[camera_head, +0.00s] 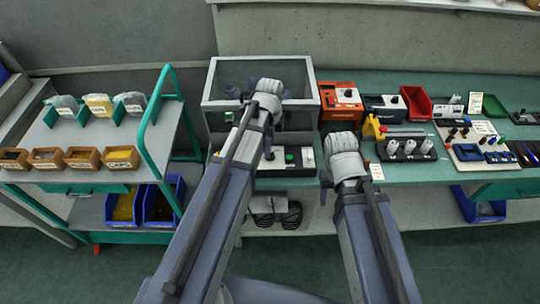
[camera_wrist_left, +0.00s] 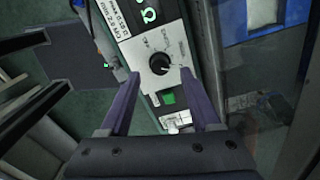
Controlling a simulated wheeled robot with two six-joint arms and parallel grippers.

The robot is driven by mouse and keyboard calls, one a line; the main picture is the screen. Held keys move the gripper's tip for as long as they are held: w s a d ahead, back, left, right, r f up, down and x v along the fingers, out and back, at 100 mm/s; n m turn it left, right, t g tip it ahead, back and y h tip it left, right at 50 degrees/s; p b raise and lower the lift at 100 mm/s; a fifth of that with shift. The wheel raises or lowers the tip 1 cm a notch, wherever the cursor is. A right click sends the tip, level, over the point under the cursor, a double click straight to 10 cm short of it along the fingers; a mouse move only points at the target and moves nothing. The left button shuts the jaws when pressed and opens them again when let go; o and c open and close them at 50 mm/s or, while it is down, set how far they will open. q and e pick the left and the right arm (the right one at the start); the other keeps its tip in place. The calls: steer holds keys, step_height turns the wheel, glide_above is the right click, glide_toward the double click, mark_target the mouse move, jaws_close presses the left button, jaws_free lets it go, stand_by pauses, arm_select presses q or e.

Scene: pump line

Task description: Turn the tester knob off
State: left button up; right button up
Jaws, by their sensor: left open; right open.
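The tester's front panel (camera_head: 300,158) runs along the base of a clear-windowed cabinet (camera_head: 213,92) on the bench. In the left wrist view, a black round knob (camera_wrist_left: 160,66) with a white pointer mark sits on the light grey panel face (camera_wrist_left: 142,45), with small dial lettering around it. My open left gripper (camera_wrist_left: 159,75) has one finger on each side of the knob, with gaps showing. I cannot tell its height above the panel. In the head view, my left arm hides the knob. My right gripper (camera_head: 325,182) hangs at the bench's front edge, mostly hidden by its arm.
Right of the cabinet stand an orange box (camera_head: 342,98), a red bin (camera_head: 416,102) and a holder with white-capped parts (camera_head: 408,150). A trolley with small bins (camera_head: 83,158) stands left.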

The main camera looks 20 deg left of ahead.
arm_select(q)
steer(key=shift+f+b, duration=1.45)
steer(key=shift+f, duration=0.5)
steer(key=shift+c, duration=0.4)
jaws_close()
